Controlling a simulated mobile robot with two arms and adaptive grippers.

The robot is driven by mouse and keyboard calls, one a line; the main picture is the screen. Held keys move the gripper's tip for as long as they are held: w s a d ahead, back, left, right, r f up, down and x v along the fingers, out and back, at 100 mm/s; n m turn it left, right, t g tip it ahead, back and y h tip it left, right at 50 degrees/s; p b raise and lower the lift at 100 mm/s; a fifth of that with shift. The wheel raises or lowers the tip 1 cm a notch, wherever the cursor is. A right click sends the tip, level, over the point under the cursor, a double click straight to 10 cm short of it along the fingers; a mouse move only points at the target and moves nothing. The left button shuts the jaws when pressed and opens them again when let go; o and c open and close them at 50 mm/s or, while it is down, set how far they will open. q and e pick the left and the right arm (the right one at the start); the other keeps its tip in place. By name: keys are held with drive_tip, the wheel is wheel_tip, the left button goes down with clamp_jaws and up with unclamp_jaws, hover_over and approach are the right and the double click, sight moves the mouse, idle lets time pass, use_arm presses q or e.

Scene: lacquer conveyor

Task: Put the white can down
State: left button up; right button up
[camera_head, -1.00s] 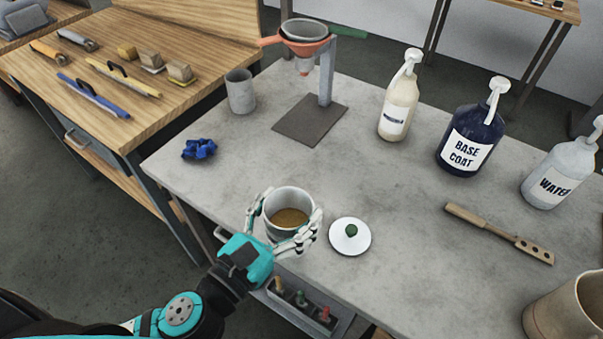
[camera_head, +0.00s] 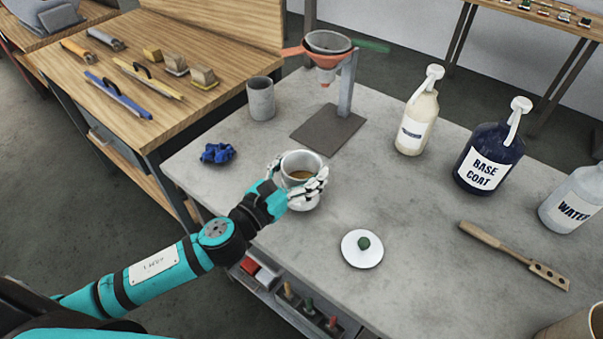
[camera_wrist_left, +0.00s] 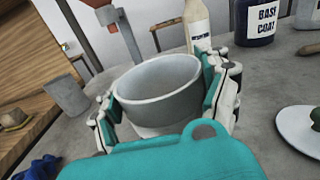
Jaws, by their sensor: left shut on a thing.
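The white can (camera_head: 301,163) is open at the top and has brown liquid inside. My left gripper (camera_head: 303,183) is shut around its sides, and the can looks upright. In the left wrist view the can (camera_wrist_left: 160,100) sits between both fingers, with its lower part hidden by my wrist. It is over the grey table (camera_head: 290,240), near the funnel stand's base; I cannot tell whether its bottom touches the surface. My right gripper is not in view.
A white lid with a green knob (camera_head: 362,249) lies right of the can. A blue crumpled cloth (camera_head: 217,153), a grey cup (camera_head: 261,98) and the funnel stand (camera_head: 328,132) are behind. Bottles, including base coat (camera_head: 487,158), stand right.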

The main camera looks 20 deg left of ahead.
use_arm(q)
drive_tip(key=shift+f, duration=0.9)
drive_tip(key=shift+f+b, duration=0.15)
drive_tip(key=shift+b, duration=0.15)
drive_tip(key=o, duration=1.7)
drive_tip(key=shift+s, duration=0.1)
drive_tip(key=b+v, duration=0.3)
drive_tip(key=v, duration=0.7)
drive_tip(key=shift+s+a+b, duration=0.1)
drive_tip(key=shift+s+b, duration=0.15)
drive_tip(key=shift+b, duration=0.05)
drive_tip(key=shift+s+a, duration=0.25)
drive_tip(key=shift+s, duration=0.4)
